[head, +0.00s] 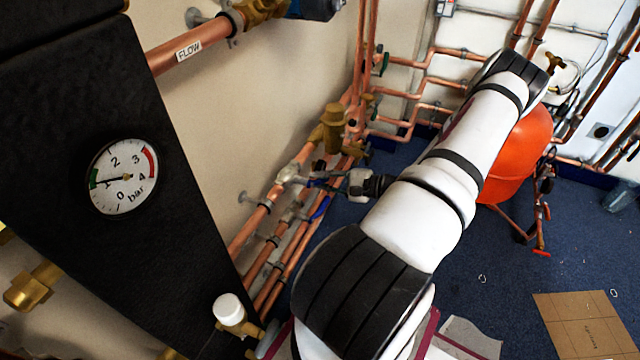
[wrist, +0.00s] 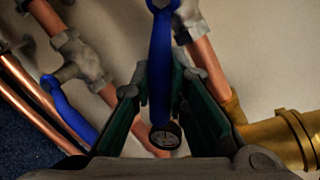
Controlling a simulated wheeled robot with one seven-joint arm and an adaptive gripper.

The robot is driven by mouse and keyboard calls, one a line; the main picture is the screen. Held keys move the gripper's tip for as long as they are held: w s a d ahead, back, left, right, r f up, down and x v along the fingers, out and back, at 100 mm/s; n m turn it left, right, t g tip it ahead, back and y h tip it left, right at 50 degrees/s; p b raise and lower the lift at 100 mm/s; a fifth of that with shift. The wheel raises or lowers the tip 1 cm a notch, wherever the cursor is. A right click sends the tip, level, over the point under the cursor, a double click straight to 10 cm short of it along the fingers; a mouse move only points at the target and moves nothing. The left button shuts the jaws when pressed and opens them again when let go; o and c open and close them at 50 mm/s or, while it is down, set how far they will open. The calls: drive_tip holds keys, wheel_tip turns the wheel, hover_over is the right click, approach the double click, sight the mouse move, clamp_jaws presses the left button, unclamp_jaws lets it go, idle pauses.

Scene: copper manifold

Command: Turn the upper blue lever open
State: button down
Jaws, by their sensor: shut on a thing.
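The upper blue lever (wrist: 161,60) runs from its grey valve body at the top of the wrist view down between my fingers. My gripper (wrist: 160,88) is shut on this lever, with one dark green finger on each side. In the head view my gripper (head: 337,183) is beside the upper valve (head: 289,175) on the copper pipe, and the lever is mostly hidden there. A second, lower blue lever (wrist: 72,112) on its own grey valve is left of my fingers in the wrist view and free of them. It also shows in the head view (head: 321,208).
A brass fitting (wrist: 285,138) is close to the right of my gripper. Copper pipes (wrist: 40,95) run along the cream wall. A black panel with a pressure gauge (head: 123,177) fills the left of the head view. An orange vessel (head: 520,150) stands behind my arm.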

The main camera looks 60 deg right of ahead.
drive_tip(key=shift+d+r+n+h, duration=0.2)
drive_tip(key=shift+r+n, duration=0.2)
drive_tip(key=shift+n, duration=0.2)
drive_tip(key=shift+d+r+n+h, duration=0.2)
drive_tip(key=shift+r+n, duration=0.15)
drive_tip(key=shift+n, duration=0.25)
drive_tip(key=shift+r+n+h, duration=0.4)
drive_tip(key=shift+r+n, duration=0.5)
drive_tip(key=shift+n, duration=0.6)
drive_tip(key=c, duration=1.5)
unclamp_jaws()
drive_tip(key=shift+c, duration=0.2)
drive_tip(key=shift+d, duration=0.1)
drive_tip(key=v, duration=1.2)
